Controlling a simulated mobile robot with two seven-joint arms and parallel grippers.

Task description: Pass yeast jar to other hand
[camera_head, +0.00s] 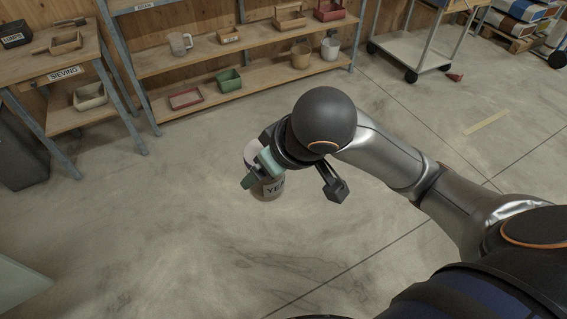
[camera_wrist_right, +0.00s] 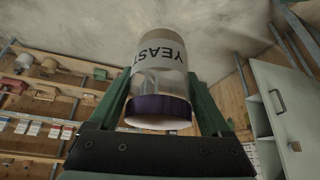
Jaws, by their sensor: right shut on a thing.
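The yeast jar (camera_head: 272,189) is pale, with a label of which "YE" shows in the head view. My right gripper (camera_head: 262,171) is shut on it and holds it out in front of me, over the grey floor. The green fingers cover part of the jar. In the right wrist view the jar (camera_wrist_right: 160,82) sits between the two green fingers (camera_wrist_right: 160,95). There its "YEAST" label reads upside down, and a purple band with a white edge lies toward the palm. My left gripper is not in view.
A wooden shelf rack (camera_head: 225,93) with bins, mugs and trays stands at the back. A sieving table (camera_head: 62,65) is at the left and a wheeled trolley (camera_head: 425,45) at the back right. The floor around the jar is clear.

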